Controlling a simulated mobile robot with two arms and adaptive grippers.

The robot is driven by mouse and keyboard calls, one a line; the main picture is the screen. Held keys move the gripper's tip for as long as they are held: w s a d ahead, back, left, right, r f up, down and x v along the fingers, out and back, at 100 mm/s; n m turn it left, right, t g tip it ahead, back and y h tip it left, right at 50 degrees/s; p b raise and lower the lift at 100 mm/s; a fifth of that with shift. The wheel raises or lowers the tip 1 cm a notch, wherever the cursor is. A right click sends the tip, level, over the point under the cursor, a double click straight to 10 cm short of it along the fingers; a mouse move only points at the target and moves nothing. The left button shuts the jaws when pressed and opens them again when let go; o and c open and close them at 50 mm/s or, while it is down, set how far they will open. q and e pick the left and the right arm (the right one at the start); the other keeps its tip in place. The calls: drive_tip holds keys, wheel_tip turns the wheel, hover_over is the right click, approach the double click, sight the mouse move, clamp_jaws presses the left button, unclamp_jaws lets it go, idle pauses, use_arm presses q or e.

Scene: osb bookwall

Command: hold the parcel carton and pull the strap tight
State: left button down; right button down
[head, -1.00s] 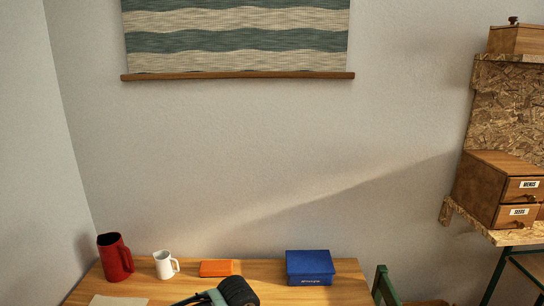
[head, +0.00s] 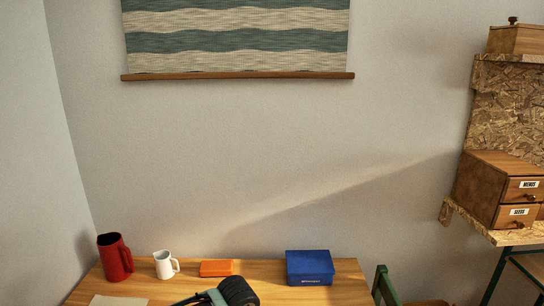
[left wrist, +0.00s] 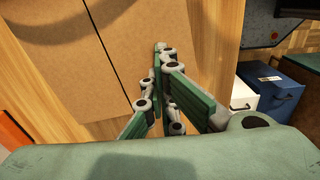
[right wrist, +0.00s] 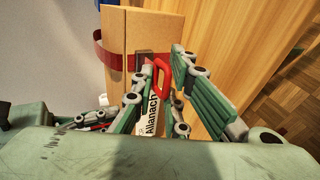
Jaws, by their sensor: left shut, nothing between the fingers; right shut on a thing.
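The parcel carton is a tan cardboard box (left wrist: 65,60) filling the upper left of the left wrist view. It also shows in the right wrist view (right wrist: 155,35), with a red strap (right wrist: 103,50) around it. My left gripper (left wrist: 160,50) is shut and empty, its fingertips in front of the cardboard; whether they touch it I cannot tell. My right gripper (right wrist: 162,72) is shut on the strap's red loop end (right wrist: 161,80), close to the carton. A white label reading "Allanach" (right wrist: 150,115) shows between its fingers. Neither gripper shows in the head view.
A wooden table holds a red jug (head: 115,258), a white mug (head: 165,265), an orange box (head: 216,268) and a blue box (head: 310,267). A green chair (head: 383,287) stands at its right. Wooden drawers (head: 500,190) sit on a shelf at the right.

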use_arm(q)
drive_tip(key=shift+f, duration=0.15)
use_arm(e)
drive_tip(key=shift+s+d+f, duration=0.1)
drive_tip(key=shift+s+f, duration=0.1)
drive_tip(key=shift+s, duration=0.55)
drive_tip(key=shift+s+d+f, duration=0.15)
drive_tip(key=shift+s, duration=0.65)
drive_tip(key=shift+s+d+f, duration=0.1)
drive_tip(key=shift+s+f, duration=0.1)
drive_tip(key=shift+s, duration=0.55)
use_arm(q)
drive_tip(key=shift+a, duration=0.1)
use_arm(e)
drive_tip(key=c, duration=1.7)
unclamp_jaws()
drive_tip(key=shift+w, duration=0.2)
drive_tip(key=o, duration=0.3)
drive_tip(key=shift+w+r, duration=0.1)
drive_tip(key=shift+r, duration=0.15)
drive_tip(key=shift+o, duration=0.2)
drive_tip(key=shift+v, duration=2.9)
drive_tip(key=shift+w+r, duration=0.1)
drive_tip(key=shift+r, duration=0.05)
